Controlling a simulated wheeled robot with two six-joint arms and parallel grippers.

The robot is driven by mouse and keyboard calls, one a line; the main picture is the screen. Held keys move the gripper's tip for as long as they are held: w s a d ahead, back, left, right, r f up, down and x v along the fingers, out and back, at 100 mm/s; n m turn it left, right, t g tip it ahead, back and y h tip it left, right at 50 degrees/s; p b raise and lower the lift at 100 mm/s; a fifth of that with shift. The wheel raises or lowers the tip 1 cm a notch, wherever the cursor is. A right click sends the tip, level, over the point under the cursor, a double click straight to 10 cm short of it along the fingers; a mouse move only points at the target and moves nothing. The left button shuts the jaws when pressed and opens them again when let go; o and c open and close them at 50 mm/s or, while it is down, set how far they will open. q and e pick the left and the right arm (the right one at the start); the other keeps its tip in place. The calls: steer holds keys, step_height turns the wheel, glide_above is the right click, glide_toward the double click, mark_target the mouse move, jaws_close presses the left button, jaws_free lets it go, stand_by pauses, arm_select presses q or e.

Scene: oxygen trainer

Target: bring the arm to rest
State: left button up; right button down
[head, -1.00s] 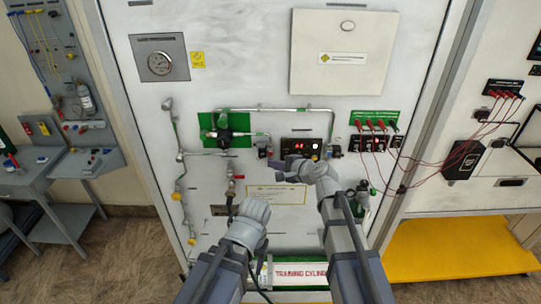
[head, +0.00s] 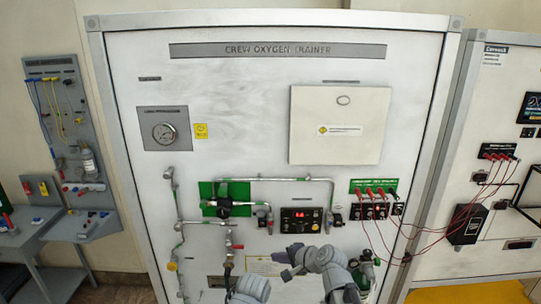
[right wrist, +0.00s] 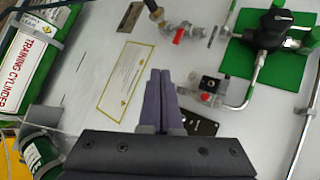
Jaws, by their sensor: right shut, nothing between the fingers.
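My right arm comes up from the bottom of the head view. Its gripper (head: 291,262) points left, in front of the trainer panel (head: 250,105) and below the small control box with a red display (head: 299,219). In the right wrist view its two dark fingers (right wrist: 162,78) lie together with nothing between them. The panel with its pipes and a yellow-bordered placard (right wrist: 125,82) shows behind them. Of my left arm only a grey wrist part (head: 249,289) shows at the bottom edge. Its fingers are not clear.
A green plate with a black regulator (head: 224,207) and pipes is on the panel. Red leads hang at the right, by a black box (head: 467,224). A grey bench (head: 80,228) stands at the left. The training cylinder (right wrist: 33,62) shows in the right wrist view.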

steer(key=s+d+f+n+g+h, duration=0.4)
steer(key=s+d+f+n, duration=0.1)
steer(key=s+d, duration=0.25)
steer(key=s+d+f+n+g+h, duration=0.3)
steer(key=s+d+f+n+h, duration=0.15)
steer(key=s+d, duration=0.35)
steer(key=s+a+f+n+g+b, duration=0.1)
steer(key=s+a+f+n+b, duration=0.3)
steer(key=a+f+b, duration=0.6)
steer(key=shift+s+a+f+n+b, duration=0.3)
steer(key=shift+s+a+n+b, duration=0.1)
steer(key=shift+s+a, duration=0.65)
steer(key=shift+s+d+h, duration=0.1)
steer(key=shift+d+h, duration=0.15)
